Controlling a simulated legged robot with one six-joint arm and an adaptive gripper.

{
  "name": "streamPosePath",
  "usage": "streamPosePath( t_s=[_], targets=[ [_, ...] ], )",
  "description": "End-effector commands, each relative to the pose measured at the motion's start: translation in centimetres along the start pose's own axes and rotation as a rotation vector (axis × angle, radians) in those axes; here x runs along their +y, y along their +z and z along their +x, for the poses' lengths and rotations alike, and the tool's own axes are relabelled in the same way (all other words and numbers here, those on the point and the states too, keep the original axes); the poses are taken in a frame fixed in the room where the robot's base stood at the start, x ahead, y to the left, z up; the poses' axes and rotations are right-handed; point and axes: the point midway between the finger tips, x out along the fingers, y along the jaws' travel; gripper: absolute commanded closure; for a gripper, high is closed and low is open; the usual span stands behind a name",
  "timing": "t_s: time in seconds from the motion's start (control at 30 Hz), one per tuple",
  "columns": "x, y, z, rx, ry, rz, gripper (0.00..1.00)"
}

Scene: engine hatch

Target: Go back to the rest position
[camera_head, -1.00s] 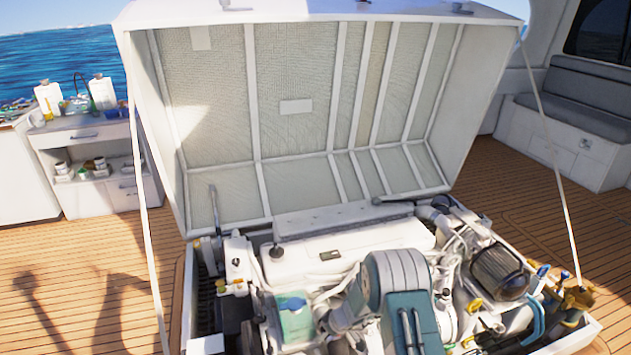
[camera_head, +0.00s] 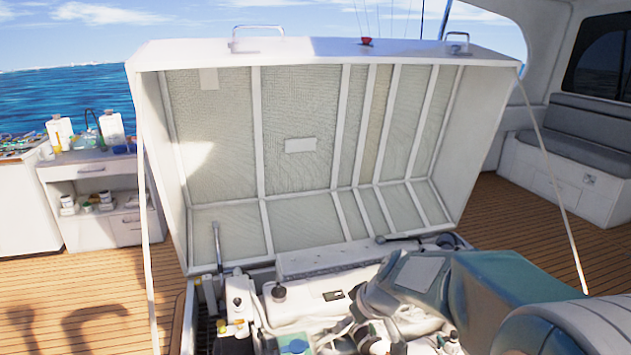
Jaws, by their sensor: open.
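My arm's teal and grey links cross the lower right of the head view, in front of the engine bay. My arm hides most of the engine's right side.
Thin stays (camera_head: 148,240) run from the hatch's upper corners down each side. A white cabinet (camera_head: 100,230) with bottles stands at the left. A grey bench seat (camera_head: 590,125) is at the right. The wooden deck (camera_head: 85,290) at the left is clear.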

Motion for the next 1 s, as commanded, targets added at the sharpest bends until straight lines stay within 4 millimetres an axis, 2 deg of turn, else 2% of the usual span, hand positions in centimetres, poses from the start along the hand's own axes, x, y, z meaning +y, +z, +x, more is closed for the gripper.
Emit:
streamPosePath(
  t_s=[0.03, 0.2, 0.5, 0.8, 1.0],
  targets=[
    [-0.7, 0.5, -1.9, 0.002, 0.018, 0.018, 0.38],
    [-2.7, 3.0, -6.6, -0.008, 0.081, 0.103, 0.38],
    [-5.9, 8.7, -13.3, -0.004, 0.224, 0.274, 0.38],
    [-7.9, 15.0, -17.5, 0.039, 0.385, 0.456, 0.38],
    [-8.3, 16.7, -18.2, 0.056, 0.430, 0.512, 0.38]
  ],
)
